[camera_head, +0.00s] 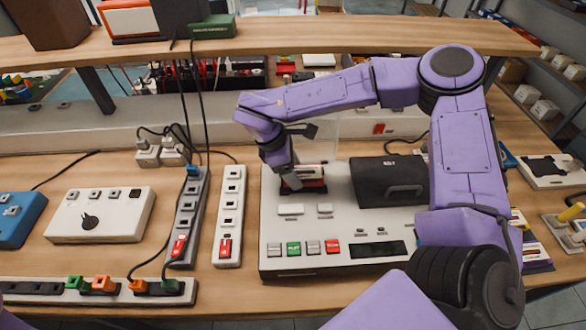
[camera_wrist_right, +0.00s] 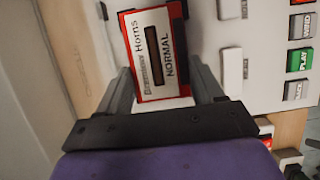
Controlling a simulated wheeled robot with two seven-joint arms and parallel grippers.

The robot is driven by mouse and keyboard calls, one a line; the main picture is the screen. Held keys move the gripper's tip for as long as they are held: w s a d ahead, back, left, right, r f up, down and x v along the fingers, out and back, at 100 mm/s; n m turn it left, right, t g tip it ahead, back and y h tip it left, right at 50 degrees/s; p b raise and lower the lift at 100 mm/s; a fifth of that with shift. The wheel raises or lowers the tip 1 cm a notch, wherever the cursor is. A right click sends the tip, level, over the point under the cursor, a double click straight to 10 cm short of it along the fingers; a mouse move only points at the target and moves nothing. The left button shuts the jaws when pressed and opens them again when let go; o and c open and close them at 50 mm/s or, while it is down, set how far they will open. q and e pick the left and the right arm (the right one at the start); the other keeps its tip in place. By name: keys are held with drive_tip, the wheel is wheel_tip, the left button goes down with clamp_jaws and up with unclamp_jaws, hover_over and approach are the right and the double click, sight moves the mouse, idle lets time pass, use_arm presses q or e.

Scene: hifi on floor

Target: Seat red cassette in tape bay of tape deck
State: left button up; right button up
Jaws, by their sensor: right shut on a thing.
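The red cassette (camera_head: 313,172) has a white label; in the right wrist view the cassette (camera_wrist_right: 158,70) shows the words "Horns" and "NORMAL". My right gripper (camera_head: 292,184) is shut on it, with one finger on each side in the right wrist view (camera_wrist_right: 165,90). The gripper and cassette are over the back left of the pale tape deck (camera_head: 290,222). The tape bay is mostly hidden under them, and I cannot tell whether the cassette touches it or is in it. My left gripper is not in view.
A black handled part (camera_head: 375,178) sits on the deck's right side. The deck's front has several buttons, including a green one (camera_head: 293,249), and a dark display (camera_head: 377,250). Power strips (camera_head: 229,215) and cables lie to the left. A wooden shelf (camera_head: 330,37) spans the back.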

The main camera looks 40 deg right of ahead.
drive_tip(key=shift+f+b, duration=0.75)
drive_tip(key=shift+b, duration=0.05)
idle(1.1)
drive_tip(key=o, duration=1.2)
drive_tip(key=v, duration=0.5)
drive_tip(key=d+v, duration=0.1)
drive_tip(key=v, duration=0.4)
drive_tip(key=s+d+r+p+v, duration=0.1)
drive_tip(key=v, duration=0.5)
drive_tip(key=shift+s, duration=0.1)
